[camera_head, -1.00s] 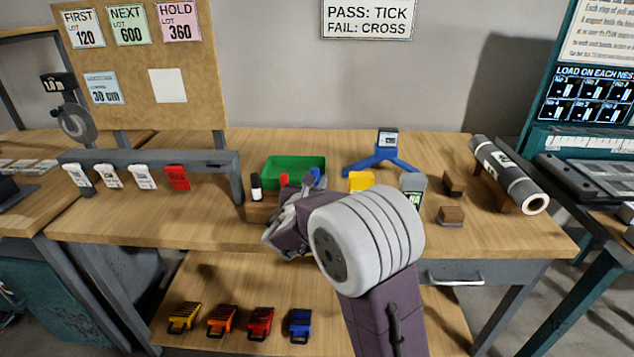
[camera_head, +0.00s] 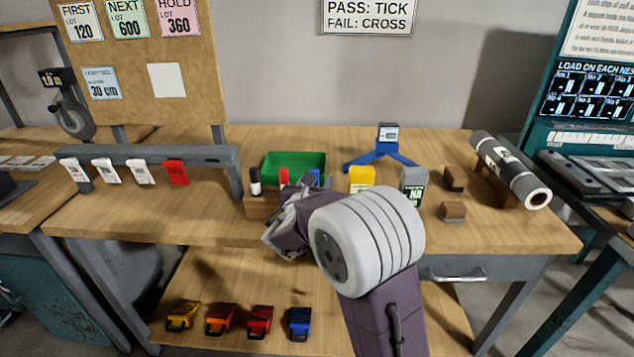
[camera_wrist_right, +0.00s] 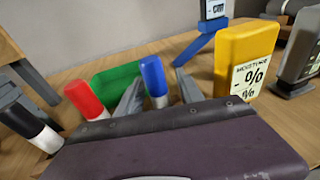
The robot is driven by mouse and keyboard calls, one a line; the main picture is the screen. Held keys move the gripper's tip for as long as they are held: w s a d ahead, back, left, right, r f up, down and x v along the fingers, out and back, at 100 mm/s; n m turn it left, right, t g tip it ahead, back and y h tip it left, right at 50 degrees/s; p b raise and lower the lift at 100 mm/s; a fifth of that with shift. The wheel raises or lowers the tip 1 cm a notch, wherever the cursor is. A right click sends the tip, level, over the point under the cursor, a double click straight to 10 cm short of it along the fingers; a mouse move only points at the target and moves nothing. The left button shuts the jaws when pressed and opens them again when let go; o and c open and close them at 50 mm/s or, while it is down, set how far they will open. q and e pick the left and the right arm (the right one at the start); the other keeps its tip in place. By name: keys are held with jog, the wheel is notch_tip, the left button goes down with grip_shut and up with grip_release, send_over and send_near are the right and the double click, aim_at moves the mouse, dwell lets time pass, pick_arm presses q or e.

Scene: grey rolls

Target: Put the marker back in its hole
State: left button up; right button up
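A black-capped marker (camera_head: 255,182), a red marker (camera_head: 284,177) and a blue marker (camera_head: 315,176) stand in a row at a wooden block (camera_head: 259,206) on the bench. The block is partly hidden by my right gripper (camera_head: 296,203). In the right wrist view the gripper's two grey fingers (camera_wrist_right: 158,93) are apart, with the blue marker (camera_wrist_right: 153,77) showing between them. Its blue end is up and a white part shows below; its lower end is hidden. I cannot tell whether the fingers touch it. The red marker (camera_wrist_right: 84,99) is left of the fingers. My left gripper is not in view.
A green tray (camera_head: 294,162) lies behind the markers. A yellow device (camera_head: 361,178) and a grey one (camera_head: 413,184) stand to the right. A blue stand (camera_head: 380,157) is farther back. Two small brown blocks and a grey roll (camera_head: 510,170) are at the right end.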

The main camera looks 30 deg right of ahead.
jog(key=p+v, duration=0.1)
jog(key=v, duration=0.8)
jog(key=shift+p, duration=0.3)
